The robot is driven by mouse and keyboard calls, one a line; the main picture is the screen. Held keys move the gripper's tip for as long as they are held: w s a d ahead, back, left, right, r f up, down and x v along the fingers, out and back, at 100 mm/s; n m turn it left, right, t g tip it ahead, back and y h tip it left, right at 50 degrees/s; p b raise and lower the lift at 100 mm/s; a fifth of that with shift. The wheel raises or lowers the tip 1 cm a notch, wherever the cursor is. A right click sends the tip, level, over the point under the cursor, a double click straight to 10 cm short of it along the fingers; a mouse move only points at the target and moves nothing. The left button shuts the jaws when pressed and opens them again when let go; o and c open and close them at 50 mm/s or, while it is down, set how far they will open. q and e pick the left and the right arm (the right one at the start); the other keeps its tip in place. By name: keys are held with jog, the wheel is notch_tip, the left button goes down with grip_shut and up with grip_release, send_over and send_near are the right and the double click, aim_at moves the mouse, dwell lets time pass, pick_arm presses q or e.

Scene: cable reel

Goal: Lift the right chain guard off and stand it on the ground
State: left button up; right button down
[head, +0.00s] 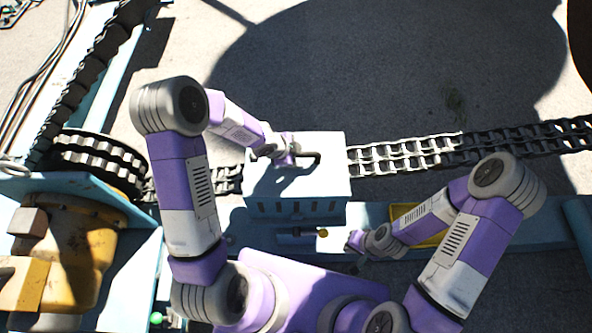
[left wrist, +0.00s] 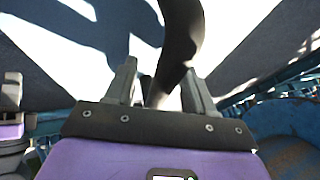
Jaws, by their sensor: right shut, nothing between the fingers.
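The chain guard, a pale box (head: 330,181) with a dark bar handle (head: 314,165) on top and slots along its near side, sits over the chain in the middle of the head view. My left gripper (head: 291,151) is at this handle. In the left wrist view its fingers (left wrist: 160,85) stand apart, with the dark curved handle (left wrist: 183,35) between them and gaps showing beside it. Part of the handle is hidden by the gripper in the head view. My right gripper (head: 354,241) is shut and empty, low to the right of the guard.
A double-row chain (head: 400,156) runs out right from the guard and left to a toothed sprocket (head: 100,160). A yellow-brown motor-like housing (head: 85,240) stands at left. A yellow tray (head: 402,211) lies behind my right forearm. Bare ground (head: 390,80) is open beyond the chain.

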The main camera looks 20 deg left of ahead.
pick_arm(q)
grip_shut()
jog(key=shift+f, duration=0.1)
dwell(1.1)
